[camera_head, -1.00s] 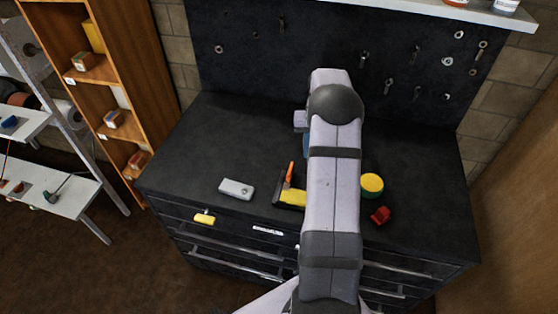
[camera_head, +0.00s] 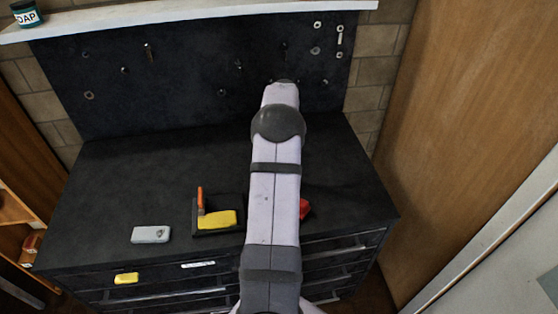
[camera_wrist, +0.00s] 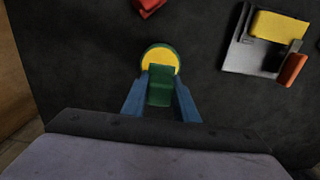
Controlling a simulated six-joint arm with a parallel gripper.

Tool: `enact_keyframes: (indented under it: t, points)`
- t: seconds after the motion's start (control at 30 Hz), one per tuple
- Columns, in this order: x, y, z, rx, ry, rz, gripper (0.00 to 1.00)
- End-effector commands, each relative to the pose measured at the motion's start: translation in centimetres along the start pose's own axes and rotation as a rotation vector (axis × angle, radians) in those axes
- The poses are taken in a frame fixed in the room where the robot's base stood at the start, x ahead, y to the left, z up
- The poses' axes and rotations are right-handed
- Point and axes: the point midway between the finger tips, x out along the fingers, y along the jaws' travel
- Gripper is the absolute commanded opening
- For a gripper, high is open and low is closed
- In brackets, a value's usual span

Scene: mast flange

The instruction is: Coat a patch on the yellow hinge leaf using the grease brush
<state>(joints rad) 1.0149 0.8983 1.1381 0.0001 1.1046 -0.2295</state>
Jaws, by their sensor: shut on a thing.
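The yellow piece (camera_head: 217,220), likely the hinge leaf, lies on a dark fixture (camera_head: 230,201) with an upright orange part (camera_head: 200,202). The wrist view shows this yellow piece (camera_wrist: 278,27) at the upper right, apart from my gripper. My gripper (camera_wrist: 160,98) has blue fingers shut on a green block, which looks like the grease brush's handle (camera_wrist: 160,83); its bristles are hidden. Just beyond it is a round green-rimmed pot with a yellow top (camera_wrist: 160,57). The handle overlaps the pot in view; I cannot tell whether they touch. My arm hides gripper and pot in the head view.
A red object (camera_head: 305,208) lies on the dark bench right of my arm. A grey box (camera_head: 151,234) lies left of the fixture. A small yellow item (camera_head: 126,278) is at the drawer front. The bench's back left is clear. A pegboard with hanging hardware stands behind.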

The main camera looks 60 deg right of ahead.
Motion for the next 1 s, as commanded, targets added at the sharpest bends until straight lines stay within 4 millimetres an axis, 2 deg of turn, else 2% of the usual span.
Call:
enact_keyframes:
  t: [0.27, 0.7, 1.0]
  points:
    - [1.5, -0.1, 0.0, 0.000, 0.000, 0.000, 0.09]
    - [5.2, -0.1, 0.1, 0.000, -0.001, 0.000, 0.09]
    - [6.0, -0.1, 0.0, 0.000, 0.000, 0.000, 0.09]
